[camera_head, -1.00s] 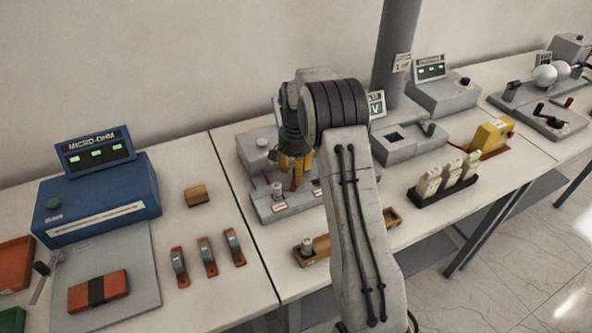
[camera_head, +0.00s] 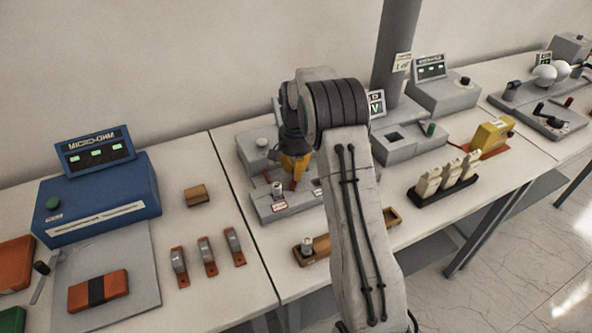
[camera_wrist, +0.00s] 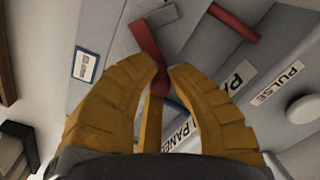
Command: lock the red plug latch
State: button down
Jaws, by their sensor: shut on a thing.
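The red plug latch (camera_wrist: 146,42) shows in the wrist view as a flat red lever, with a rounded red end between my fingertips. My gripper (camera_wrist: 164,76) has yellow fingers closed on that end. In the head view, my gripper (camera_head: 294,166) points down over the grey fixture (camera_head: 262,209) on the middle table. A small red part (camera_head: 294,185) shows just under the fingers there. My wrist and arm hide much of the fixture's right side.
A second red bar (camera_wrist: 233,22) lies close by in the wrist view, beside labels on the grey panel. A small metal post (camera_head: 277,189) stands on the fixture's left. A wooden tray (camera_head: 391,217) lies in front. The blue micro-ohm meter (camera_head: 100,200) stands left.

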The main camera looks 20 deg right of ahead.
aim_at(285, 179)
jog(key=n, duration=0.1)
jog(key=a+n, duration=0.1)
jog(key=n, duration=0.2)
jog(key=shift+w+a+f, duration=0.15)
jog(key=shift+w+a, duration=0.1)
jog(key=shift+w, duration=0.05)
jog(key=shift+w+a+n, duration=0.1)
jog(key=shift+a+n, duration=0.25)
jog(key=shift+n, duration=0.5)
jog(key=shift+a+n, duration=0.3)
jog(key=shift+n, duration=0.55)
jog(key=c, duration=1.2)
grip_release()
